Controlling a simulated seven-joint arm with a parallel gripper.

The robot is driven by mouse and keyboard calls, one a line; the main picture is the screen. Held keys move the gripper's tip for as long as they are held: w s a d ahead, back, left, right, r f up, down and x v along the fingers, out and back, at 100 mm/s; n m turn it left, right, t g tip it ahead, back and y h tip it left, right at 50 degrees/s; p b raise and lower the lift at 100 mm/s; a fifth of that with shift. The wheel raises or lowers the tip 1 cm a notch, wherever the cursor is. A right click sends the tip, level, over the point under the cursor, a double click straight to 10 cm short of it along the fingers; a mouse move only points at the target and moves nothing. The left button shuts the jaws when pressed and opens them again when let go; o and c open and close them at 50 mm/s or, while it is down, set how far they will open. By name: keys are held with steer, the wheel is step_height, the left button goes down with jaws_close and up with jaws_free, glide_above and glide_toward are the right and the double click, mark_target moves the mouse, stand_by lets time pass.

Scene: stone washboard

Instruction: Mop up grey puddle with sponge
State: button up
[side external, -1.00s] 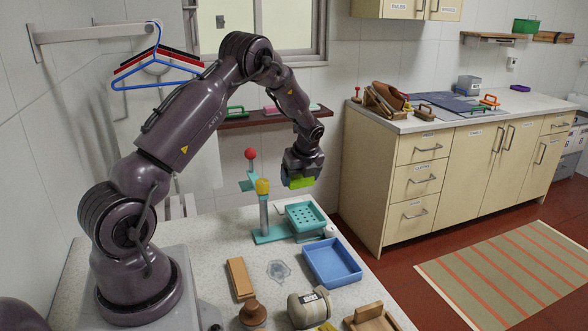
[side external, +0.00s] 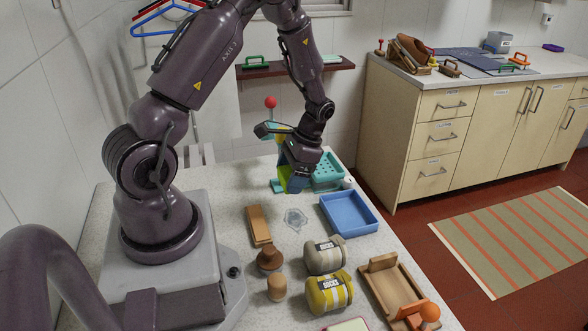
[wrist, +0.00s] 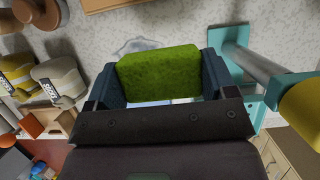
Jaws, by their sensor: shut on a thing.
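The grey puddle (side external: 295,219) is a small, shiny, irregular patch on the speckled counter, left of the blue tray. Part of it shows in the wrist view (wrist: 134,46), beyond the sponge. My gripper (side external: 294,180) is shut on a green sponge (wrist: 160,73), whose broad face fills the space between the fingers. In the side view only a strip of the sponge (side external: 283,183) shows. The gripper is behind the puddle, next to the teal stand, and apart from the puddle in that view. Whether the sponge touches anything below is hidden.
Rolled socks (side external: 325,257) and a brown stamp (side external: 269,259) are nearer.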

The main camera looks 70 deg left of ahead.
mark_target(287, 209)
steer(key=shift+f, duration=2.9)
step_height(287, 209, down, 2)
steer(key=shift+d+r, duration=0.15)
steer(key=shift+d, duration=4.85)
steer(key=shift+a, duration=4.95)
steer(key=shift+w+a, duration=0.1)
steer(key=shift+w, duration=0.15)
steer(key=shift+d, duration=5)
steer(key=shift+a, duration=4.05)
steer(key=shift+a+r, duration=0.1)
steer(key=shift+a, duration=0.95)
steer(key=shift+d+r, duration=0.15)
steer(key=shift+r, duration=3.7)
